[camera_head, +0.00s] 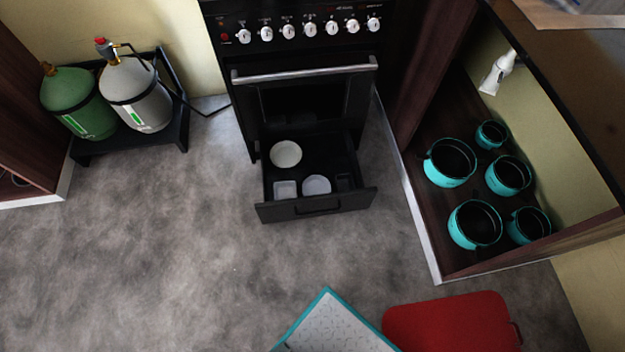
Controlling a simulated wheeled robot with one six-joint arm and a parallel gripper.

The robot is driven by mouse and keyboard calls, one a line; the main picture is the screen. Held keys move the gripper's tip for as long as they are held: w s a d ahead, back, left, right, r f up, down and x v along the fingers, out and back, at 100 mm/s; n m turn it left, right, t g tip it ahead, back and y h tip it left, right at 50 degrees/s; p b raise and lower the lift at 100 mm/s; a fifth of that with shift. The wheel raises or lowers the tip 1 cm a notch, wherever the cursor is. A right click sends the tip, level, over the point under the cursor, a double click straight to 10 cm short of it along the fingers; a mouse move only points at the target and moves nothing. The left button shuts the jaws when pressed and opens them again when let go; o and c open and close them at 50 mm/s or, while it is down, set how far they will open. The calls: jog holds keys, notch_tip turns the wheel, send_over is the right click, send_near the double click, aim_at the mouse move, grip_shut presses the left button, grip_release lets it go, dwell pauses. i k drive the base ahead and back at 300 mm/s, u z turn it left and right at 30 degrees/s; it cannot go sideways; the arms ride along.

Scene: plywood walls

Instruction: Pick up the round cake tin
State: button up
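The oven's bottom drawer (318,207) is pulled open and holds several pieces of bakeware. A round pale tin (286,154) sits at its back left. A second rounded pale tin (316,184) sits at the front middle, beside a squarish pale tin (285,188) at the front left. I cannot tell for certain which of the two round ones is the cake tin. A dark rectangular tin (345,183) is at the front right, hard to make out against the black drawer. My gripper is not in view.
A black stove (305,75) stands behind the drawer. Right, an open cabinet holds several teal pots (450,162). Left, two gas bottles (136,92) stand on a black rack (165,140). A red board-like item (450,322) and a teal-edged one (335,330) are at the bottom. Grey floor (170,240) is clear.

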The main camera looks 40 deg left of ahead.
aim_at(314, 185)
jog(key=u, duration=0.4)
jog(key=i, duration=0.55)
jog(key=u, duration=1.2)
jog(key=i, duration=0.6)
jog(key=u, duration=0.6)
